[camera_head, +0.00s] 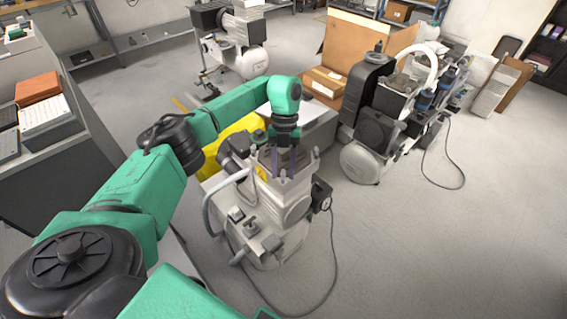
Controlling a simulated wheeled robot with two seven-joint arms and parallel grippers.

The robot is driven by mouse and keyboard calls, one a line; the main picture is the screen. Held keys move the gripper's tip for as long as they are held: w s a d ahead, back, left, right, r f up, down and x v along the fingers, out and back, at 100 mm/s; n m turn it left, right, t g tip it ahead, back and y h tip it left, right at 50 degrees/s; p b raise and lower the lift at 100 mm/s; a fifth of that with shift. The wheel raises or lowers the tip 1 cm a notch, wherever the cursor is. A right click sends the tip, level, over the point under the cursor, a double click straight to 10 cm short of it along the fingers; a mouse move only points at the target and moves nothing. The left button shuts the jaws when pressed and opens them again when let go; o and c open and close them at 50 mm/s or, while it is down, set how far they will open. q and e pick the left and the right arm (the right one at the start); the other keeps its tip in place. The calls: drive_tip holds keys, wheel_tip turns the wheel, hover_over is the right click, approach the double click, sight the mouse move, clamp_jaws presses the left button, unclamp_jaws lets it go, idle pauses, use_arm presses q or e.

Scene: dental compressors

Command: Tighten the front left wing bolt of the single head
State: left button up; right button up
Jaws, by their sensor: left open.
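The single head compressor (292,209) stands upright on the floor in the middle of the view, with a grey-white body and a squared top with raised corner posts. My left arm reaches in from the left and bends down over it. My left gripper (283,168) points down at the top of the head, its two dark fingers apart and nothing visible between them. The wing bolts are too small to tell apart, and the front left one cannot be made out. Whether the fingertips touch the head cannot be told. My right gripper is not in view.
A larger compressor (372,160) stands to the right, with cardboard boxes (324,82) behind it. Another compressor (243,60) stands at the back. A grey bench (50,150) runs along the left. Cables lie on the floor, which is clear at the lower right.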

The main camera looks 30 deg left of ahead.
use_arm(q)
drive_tip(key=p+v, duration=0.2)
drive_tip(key=v, duration=1.2)
drive_tip(key=shift+r, duration=0.3)
